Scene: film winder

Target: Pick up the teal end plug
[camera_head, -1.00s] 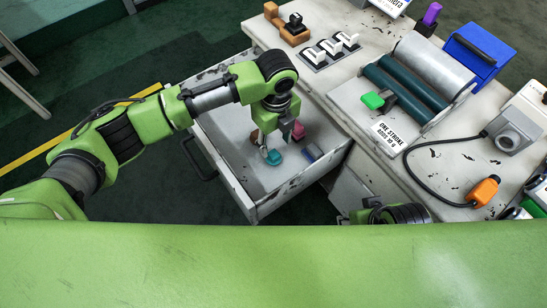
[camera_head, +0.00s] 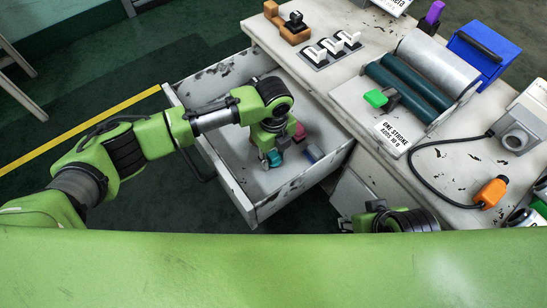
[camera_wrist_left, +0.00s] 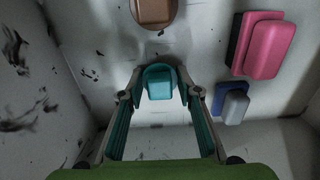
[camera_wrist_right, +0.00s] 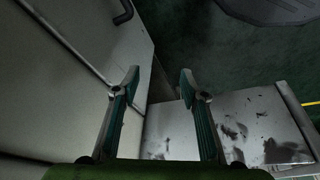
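The teal end plug (camera_head: 274,158) lies on the floor of the open drawer (camera_head: 228,179). My left gripper (camera_head: 269,159) is down in the drawer at the plug. In the left wrist view the teal end plug (camera_wrist_left: 158,82) sits between the two fingertips of my left gripper (camera_wrist_left: 161,88), with a small gap visible on each side. The left gripper is open. My right gripper (camera_wrist_right: 160,80) is open and empty in the right wrist view, away from the plug, with the drawer's scuffed surface and dark floor beyond it.
A pink block (camera_wrist_left: 270,48) and a small blue-grey piece (camera_wrist_left: 233,104) lie right of the plug in the drawer. A brown piece (camera_wrist_left: 154,10) lies beyond it. Drawer walls stand close around. The worktop (camera_head: 352,78) with rollers (camera_head: 410,84) is to the right.

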